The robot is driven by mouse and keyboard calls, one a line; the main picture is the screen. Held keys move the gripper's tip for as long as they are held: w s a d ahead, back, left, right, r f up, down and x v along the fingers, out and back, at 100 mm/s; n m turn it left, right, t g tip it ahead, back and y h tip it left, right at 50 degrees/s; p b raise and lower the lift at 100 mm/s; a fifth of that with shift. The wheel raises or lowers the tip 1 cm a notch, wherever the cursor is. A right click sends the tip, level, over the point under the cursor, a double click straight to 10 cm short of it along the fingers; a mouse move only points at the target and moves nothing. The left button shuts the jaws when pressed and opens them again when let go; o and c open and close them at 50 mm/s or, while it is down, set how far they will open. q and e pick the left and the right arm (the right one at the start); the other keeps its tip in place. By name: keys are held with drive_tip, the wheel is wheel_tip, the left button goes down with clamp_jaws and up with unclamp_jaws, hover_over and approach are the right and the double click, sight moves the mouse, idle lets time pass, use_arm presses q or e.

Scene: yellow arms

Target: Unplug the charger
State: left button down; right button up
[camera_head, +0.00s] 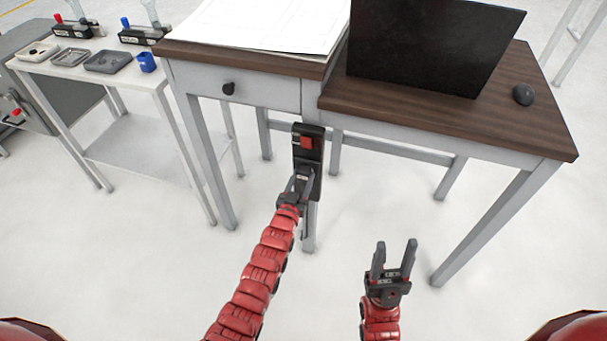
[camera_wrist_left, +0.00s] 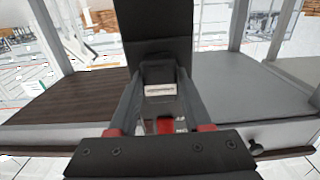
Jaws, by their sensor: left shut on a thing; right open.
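A black power strip (camera_head: 316,160) with a red switch (camera_head: 306,142) is mounted upright on the front leg of the desk. It also fills the top middle of the left wrist view (camera_wrist_left: 157,35). My left gripper (camera_head: 301,180) is at the lower part of the strip. In the left wrist view its two fingers (camera_wrist_left: 160,90) are shut on a small dark block with a pale band, the charger (camera_wrist_left: 158,74). The charger is against or very near the strip; I cannot tell whether its pins are seated. My right gripper (camera_head: 393,252) is open and empty, right of and below the strip.
The brown-topped desk (camera_head: 530,130) carries papers (camera_head: 265,22), a black laptop (camera_head: 430,50) and a mouse (camera_head: 523,94). A drawer with a dark knob (camera_head: 228,88) is left of the strip. A white side table (camera_head: 120,85) stands left. The floor in front is clear.

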sight(302, 179)
use_arm(q)
drive_tip(key=shift+p+v, duration=0.6)
drive_tip(key=shift+v, duration=0.85)
drive_tip(key=shift+p+v, duration=0.45)
drive_tip(key=shift+v, duration=1.05)
drive_tip(key=shift+c, duration=1.3)
unclamp_jaws()
drive_tip(key=shift+s+a, duration=0.1)
drive_tip(key=shift+s, duration=0.05)
